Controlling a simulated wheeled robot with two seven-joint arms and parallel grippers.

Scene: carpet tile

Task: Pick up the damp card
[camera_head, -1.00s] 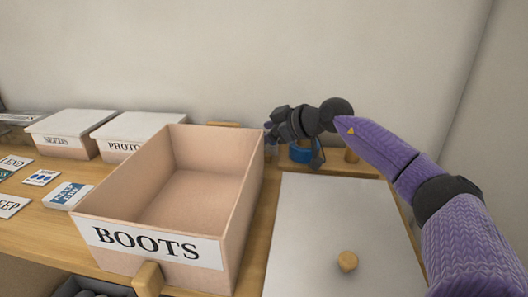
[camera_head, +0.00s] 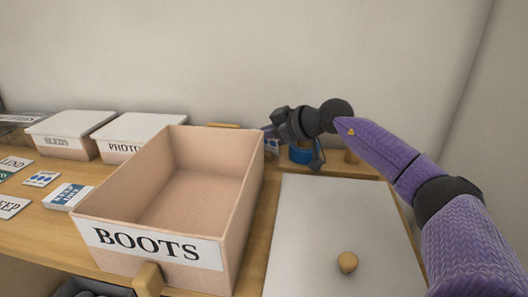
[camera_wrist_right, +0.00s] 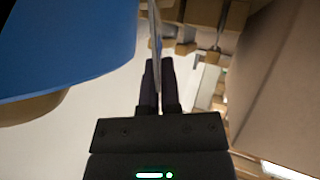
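A thin card, pale with bluish marks, shows beside my right gripper in the head view (camera_head: 270,138), behind the far right corner of the BOOTS box; I take it as the damp card. In the right wrist view the card (camera_wrist_right: 155,35) stands edge-on between the two dark fingers. My right gripper (camera_wrist_right: 158,85) is shut on it. In the head view my right gripper (camera_head: 275,125) is partly hidden by its own wrist. My left gripper is not in view.
The open BOOTS box (camera_head: 150,246) stands left of my right arm. A blue round object (camera_head: 302,154) is just below my right wrist. A pale board (camera_head: 325,225) with a wooden knob (camera_head: 347,262) lies at right. Lidded boxes (camera_head: 140,132) and several cards (camera_head: 42,179) are at left.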

